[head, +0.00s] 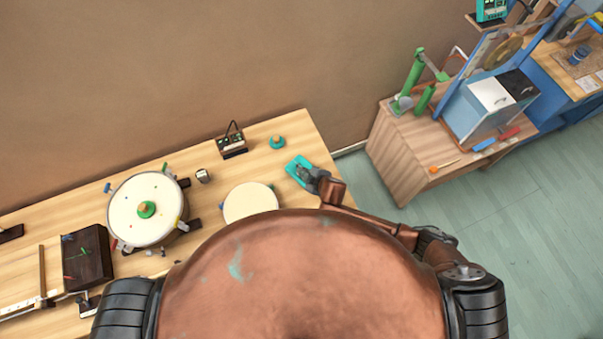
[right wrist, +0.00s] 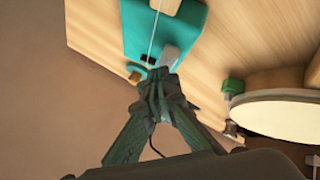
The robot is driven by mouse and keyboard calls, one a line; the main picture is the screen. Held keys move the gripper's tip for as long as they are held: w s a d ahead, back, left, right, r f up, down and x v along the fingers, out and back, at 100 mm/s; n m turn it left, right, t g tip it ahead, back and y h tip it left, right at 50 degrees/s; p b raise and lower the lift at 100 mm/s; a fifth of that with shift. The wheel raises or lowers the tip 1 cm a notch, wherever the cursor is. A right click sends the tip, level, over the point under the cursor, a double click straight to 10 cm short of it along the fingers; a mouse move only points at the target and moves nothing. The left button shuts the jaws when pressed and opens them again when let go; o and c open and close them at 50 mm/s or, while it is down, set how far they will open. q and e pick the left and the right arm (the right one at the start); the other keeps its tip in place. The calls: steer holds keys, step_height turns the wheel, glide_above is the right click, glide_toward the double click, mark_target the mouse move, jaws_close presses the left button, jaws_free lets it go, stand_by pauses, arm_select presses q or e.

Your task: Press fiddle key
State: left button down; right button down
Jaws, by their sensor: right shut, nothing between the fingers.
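A teal box-like instrument (head: 297,170), which looks like the fiddle, lies at the right end of the wooden table in the head view. In the right wrist view the teal body (right wrist: 145,32) has a thin string along it and a small pale grey tab (right wrist: 171,57), perhaps the key. My right gripper (head: 310,178) is at the teal instrument's near right end. In the right wrist view my right gripper (right wrist: 160,82) is shut and empty, its tips close to the tab; I cannot tell whether they touch. My left gripper is not in view.
A round cream drum (head: 250,202) stands left of the teal instrument; its rim (right wrist: 275,112) shows in the right wrist view. A large drum (head: 133,222), a small meter box (head: 232,146) and a teal knob (head: 277,142) are on the table. A second bench (head: 400,150) stands right.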

steer(key=shift+f+b, duration=0.3)
steer(key=shift+f, duration=0.2)
stand_by(0.3)
steer(key=shift+r, duration=0.1)
steer(key=shift+r+p, duration=0.9)
steer(key=shift+p, duration=0.2)
step_height(320, 180, up, 5)
steer(key=p, duration=0.5)
steer(key=shift+r, duration=0.1)
stand_by(1.3)
